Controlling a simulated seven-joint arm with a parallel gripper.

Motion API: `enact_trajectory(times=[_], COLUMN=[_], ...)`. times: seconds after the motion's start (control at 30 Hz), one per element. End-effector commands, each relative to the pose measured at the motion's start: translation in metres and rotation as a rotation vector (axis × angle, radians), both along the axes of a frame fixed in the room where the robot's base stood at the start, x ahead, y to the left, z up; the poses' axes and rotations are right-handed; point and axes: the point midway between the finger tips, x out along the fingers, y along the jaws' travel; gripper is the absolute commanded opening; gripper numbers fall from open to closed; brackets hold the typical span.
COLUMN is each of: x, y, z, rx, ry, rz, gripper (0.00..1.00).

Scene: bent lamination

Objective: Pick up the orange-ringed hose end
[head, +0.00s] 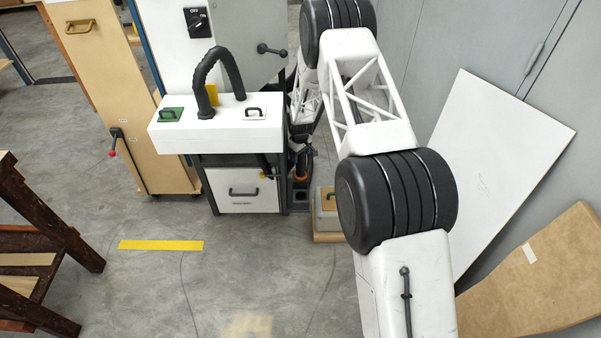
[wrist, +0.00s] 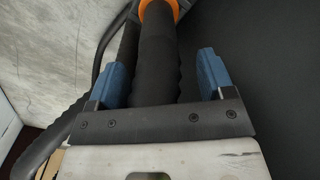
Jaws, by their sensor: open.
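The orange-ringed hose end (wrist: 157,45) is a thick black hose with an orange ring at the top edge of the wrist view. In the head view, a small orange patch of it (head: 303,171) shows low beside the white cabinet, mostly hidden by my arm and gripper. My gripper (wrist: 162,75) is open, with one blue finger on each side of the hose. A gap shows between the hose and the right finger; the left side is less clear. In the head view my gripper (head: 304,143) is dark and partly hidden. How deep the hose sits between the fingers cannot be told.
A white cabinet (head: 240,190) with a worktop and a black curved hose (head: 204,80) stands left of my gripper. A grey and wooden box (head: 327,212) is on the floor to the right. White and brown panels lean at the right. Open floor lies in front.

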Motion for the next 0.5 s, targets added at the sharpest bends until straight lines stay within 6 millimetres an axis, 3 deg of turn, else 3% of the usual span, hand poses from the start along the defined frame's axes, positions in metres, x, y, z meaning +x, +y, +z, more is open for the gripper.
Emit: enact_trajectory(times=[0.27,0.5], x=[0.0,0.0], y=[0.0,-0.001], z=[-0.003,-0.02], rx=[0.0,0.0], ry=[0.0,0.001], rz=[0.0,0.0], gripper=[0.75,0.75])
